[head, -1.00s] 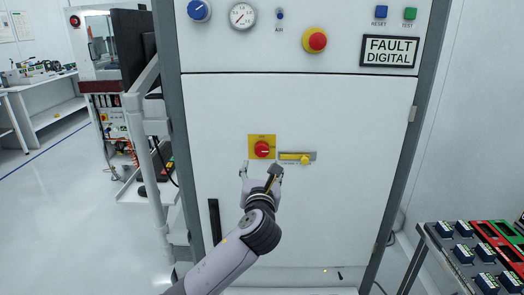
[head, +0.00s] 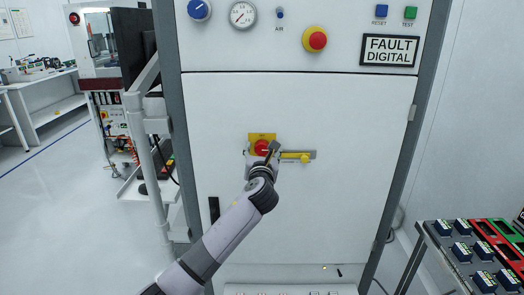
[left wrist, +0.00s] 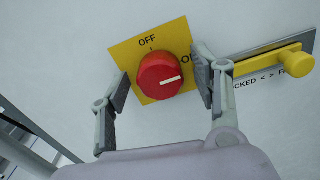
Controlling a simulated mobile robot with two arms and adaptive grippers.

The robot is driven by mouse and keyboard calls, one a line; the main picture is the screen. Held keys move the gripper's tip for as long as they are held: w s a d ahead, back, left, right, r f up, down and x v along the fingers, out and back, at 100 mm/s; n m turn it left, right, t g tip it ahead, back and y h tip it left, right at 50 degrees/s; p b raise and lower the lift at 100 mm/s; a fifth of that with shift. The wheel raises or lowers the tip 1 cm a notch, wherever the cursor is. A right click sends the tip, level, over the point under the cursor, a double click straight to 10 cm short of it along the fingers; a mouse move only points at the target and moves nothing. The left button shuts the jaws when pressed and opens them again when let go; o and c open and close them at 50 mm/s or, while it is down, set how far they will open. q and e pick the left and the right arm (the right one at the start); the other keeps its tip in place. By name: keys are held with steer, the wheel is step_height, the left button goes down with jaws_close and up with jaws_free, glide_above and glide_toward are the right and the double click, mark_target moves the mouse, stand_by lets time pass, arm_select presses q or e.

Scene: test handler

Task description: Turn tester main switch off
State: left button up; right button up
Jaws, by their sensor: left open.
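The tester main switch is a red round knob (head: 261,147) on a yellow plate (head: 254,138) on the white cabinet door. In the left wrist view the knob (left wrist: 158,75) has a white mark pointing right, towards the partly hidden "ON" label. "OFF" is printed above the knob on the plate (left wrist: 150,43). My left gripper (head: 263,153) is at the switch, with its open fingers (left wrist: 162,78) on either side of the knob. Small gaps show between the fingers and the knob. My right gripper is not in view.
A yellow slide latch (head: 303,156) sits just right of the switch, close to my right-hand finger in the wrist view. A red emergency button (head: 318,39) is above on the panel. A rack of trays (head: 430,230) stands at lower right.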

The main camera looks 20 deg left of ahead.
arm_select(q)
steer(key=c, duration=1.2)
steer(key=shift+o, duration=0.2)
